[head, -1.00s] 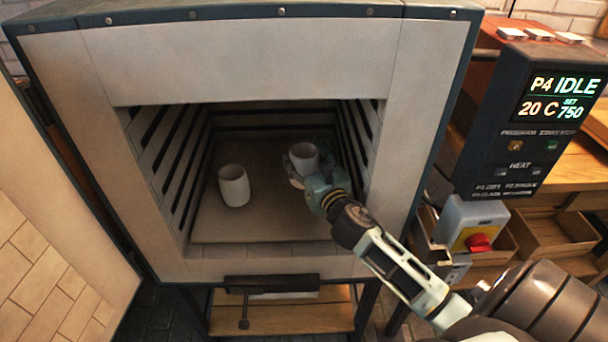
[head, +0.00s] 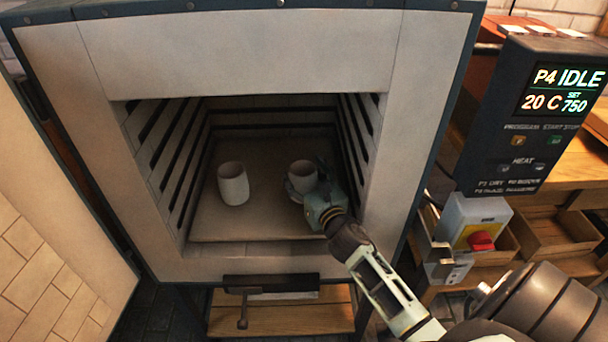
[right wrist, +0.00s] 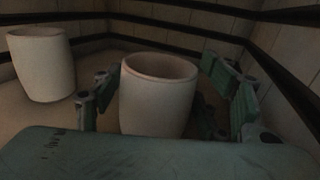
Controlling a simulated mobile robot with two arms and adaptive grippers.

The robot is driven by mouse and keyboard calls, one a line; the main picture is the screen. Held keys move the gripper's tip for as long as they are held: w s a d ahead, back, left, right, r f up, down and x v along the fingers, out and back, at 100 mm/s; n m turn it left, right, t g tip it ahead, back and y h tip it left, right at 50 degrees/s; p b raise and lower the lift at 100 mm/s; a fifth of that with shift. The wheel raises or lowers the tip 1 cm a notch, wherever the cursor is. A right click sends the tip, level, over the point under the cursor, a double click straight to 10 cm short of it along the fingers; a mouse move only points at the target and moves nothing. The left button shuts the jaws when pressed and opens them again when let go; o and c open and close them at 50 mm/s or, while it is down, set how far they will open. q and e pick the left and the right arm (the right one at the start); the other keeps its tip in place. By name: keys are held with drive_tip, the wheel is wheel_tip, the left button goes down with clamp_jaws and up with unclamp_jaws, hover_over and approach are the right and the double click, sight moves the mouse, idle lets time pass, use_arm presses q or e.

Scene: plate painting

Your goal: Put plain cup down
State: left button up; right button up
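The plain cup (head: 303,174) is a pale, undecorated cup standing upright at the right side of the kiln chamber. In the right wrist view the cup (right wrist: 157,98) fills the middle, between the fingers. My right gripper (head: 311,180) reaches in from the front right, around the cup. In the wrist view the fingers of my right gripper (right wrist: 160,85) stand spread on both sides, with a narrow gap at the cup's right. The cup's base is hidden. My left gripper is out of view.
A second pale cup (head: 233,184) stands on the kiln floor (head: 225,228) to the left, with clear space between the cups. Slotted kiln walls (head: 358,140) stand close to my right gripper. The kiln door (head: 60,230) is open at the left. The control panel (head: 530,115) reads IDLE.

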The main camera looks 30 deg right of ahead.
drive_tip(key=shift+o, duration=0.7)
drive_tip(key=shift+s, duration=0.1)
drive_tip(key=shift+s+a, duration=0.1)
drive_tip(key=shift+s, duration=0.3)
drive_tip(key=s, duration=0.4)
drive_tip(key=s+a, duration=0.1)
drive_tip(key=s, duration=0.1)
drive_tip(key=shift+s+b, duration=0.25)
drive_tip(key=shift+b, duration=0.15)
